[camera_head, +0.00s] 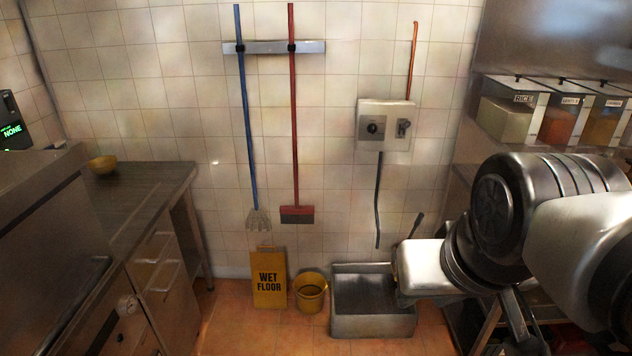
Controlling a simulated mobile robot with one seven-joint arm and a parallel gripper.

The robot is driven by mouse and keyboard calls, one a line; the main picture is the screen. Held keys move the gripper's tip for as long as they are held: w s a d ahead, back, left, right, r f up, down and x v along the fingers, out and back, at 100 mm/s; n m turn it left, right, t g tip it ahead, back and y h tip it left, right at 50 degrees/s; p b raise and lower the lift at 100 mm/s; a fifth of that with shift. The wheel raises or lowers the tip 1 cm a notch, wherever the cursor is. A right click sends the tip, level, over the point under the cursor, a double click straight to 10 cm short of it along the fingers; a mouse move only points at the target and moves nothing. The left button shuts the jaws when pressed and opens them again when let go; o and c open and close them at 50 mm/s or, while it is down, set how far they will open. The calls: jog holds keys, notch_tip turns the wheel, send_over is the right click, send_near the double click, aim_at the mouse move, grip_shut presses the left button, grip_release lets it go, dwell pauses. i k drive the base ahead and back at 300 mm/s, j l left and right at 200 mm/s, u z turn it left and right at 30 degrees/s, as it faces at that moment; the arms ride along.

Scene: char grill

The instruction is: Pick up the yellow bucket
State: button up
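A yellow bucket (311,304) stands upright on the orange tiled floor near the back wall, between the wet floor sign and a grey metal basin. Its open top faces up and its inside looks dark. My arm reaches in from the right edge, and its end parts are to the right of the bucket and apart from it. My gripper's fingers cannot be made out clearly, so I cannot tell whether they are open or shut.
A yellow "WET FLOOR" sign (269,297) stands left of the bucket. The grey basin (372,325) is close on its right. A blue mop (246,120) and red squeegee (294,120) hang above.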

aim_at(310, 287)
jog(key=i+j, duration=0.2)
jog(key=i, duration=0.25)
jog(key=i+j, duration=0.2)
jog(key=i, duration=0.25)
jog(key=i+j, duration=0.2)
jog(key=i, duration=0.25)
jog(key=i+j, duration=0.2)
jog(key=i, duration=0.25)
jog(key=i+j, duration=0.15)
jog(key=i, duration=0.3)
